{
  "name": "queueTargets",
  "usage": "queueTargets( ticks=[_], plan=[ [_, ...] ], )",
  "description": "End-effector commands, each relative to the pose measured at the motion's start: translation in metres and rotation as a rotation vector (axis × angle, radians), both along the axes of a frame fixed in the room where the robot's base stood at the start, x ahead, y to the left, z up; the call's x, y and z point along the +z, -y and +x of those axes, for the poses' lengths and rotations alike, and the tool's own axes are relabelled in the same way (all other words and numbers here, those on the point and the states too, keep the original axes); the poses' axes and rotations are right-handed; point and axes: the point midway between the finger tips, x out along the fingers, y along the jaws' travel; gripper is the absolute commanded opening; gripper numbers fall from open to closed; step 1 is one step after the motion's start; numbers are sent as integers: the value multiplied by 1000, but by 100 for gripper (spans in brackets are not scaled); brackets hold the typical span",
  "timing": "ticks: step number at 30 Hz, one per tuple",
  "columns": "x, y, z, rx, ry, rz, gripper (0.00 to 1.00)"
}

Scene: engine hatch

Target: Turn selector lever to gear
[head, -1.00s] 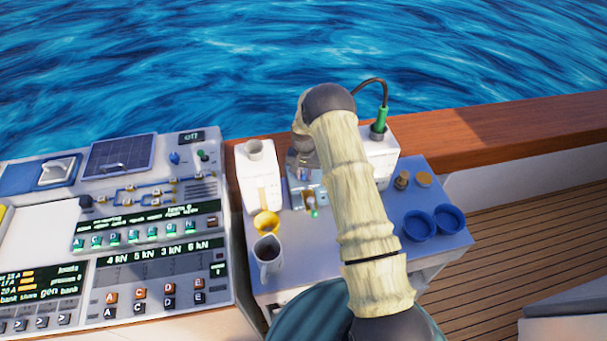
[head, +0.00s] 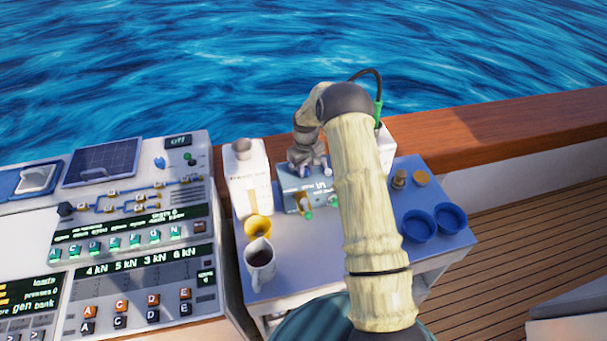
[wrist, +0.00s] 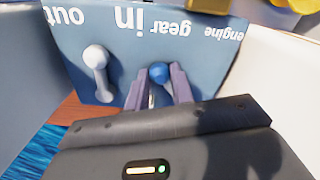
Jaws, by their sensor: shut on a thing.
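The selector box (head: 291,186) is a blue-grey block on the small table. In the wrist view its face (wrist: 75,50) appears upside down, with the words "out", "in", "gear" and "engine". A lever with a blue ball knob (wrist: 158,71) stands below the "gear" label. A second lever with a white ball knob (wrist: 94,55) stands between "out" and "in". My gripper (wrist: 157,80) is shut on the blue-knobbed lever, one finger on each side of it. In the head view my gripper (head: 307,163) is at the back of the box, its fingertips hidden.
Blue dishes (head: 433,222) are at right. A large control console (head: 130,255) adjoins the table's left; a wooden rail (head: 480,125) runs behind.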

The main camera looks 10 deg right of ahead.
Motion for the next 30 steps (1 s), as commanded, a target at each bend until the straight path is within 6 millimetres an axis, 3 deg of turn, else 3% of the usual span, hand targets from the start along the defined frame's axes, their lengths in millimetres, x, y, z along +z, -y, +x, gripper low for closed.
queueTargets(
  ticks=[19,20,22,30],
  plan=[
    [2,3,5,75,6,-1,1],
    [2,3,5,75,6,-1,29],
    [2,3,4,74,5,-1,43],
    [1,3,3,74,2,0,45]
  ],
)
